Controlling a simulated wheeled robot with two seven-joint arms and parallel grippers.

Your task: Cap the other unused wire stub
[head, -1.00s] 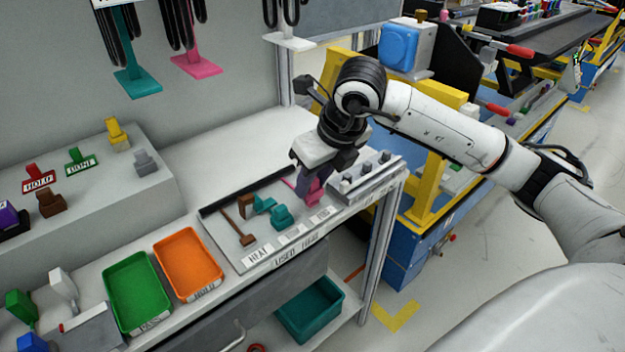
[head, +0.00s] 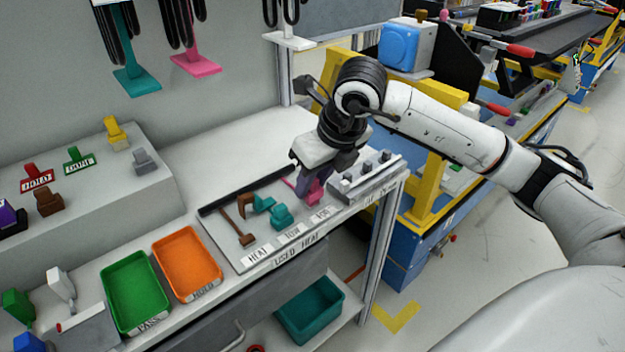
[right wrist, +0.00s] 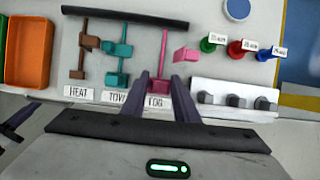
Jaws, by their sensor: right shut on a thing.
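My right gripper (head: 308,187) points down at the right part of the labelled board (head: 236,262). Its dark fingers are shut on the pink connector (right wrist: 158,86) above the FOG label (right wrist: 160,99). A thin pink wire (right wrist: 164,45) runs from it towards a black bar (right wrist: 125,16). Left of it on the board are a teal connector (head: 281,216) by the TOW label and a brown one (head: 246,239) by the HEAT label. A separate pink piece (right wrist: 186,54) lies just right of the pink wire. No wire stub can be told apart with certainty. My left gripper cannot be made out.
A grey rack (head: 367,179) with several knobs stands close right of the gripper. Green (head: 113,322) and orange (head: 172,288) trays lie left of the board. A teal bin (head: 309,338) sits on the lower shelf. The tabletop behind the board is clear.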

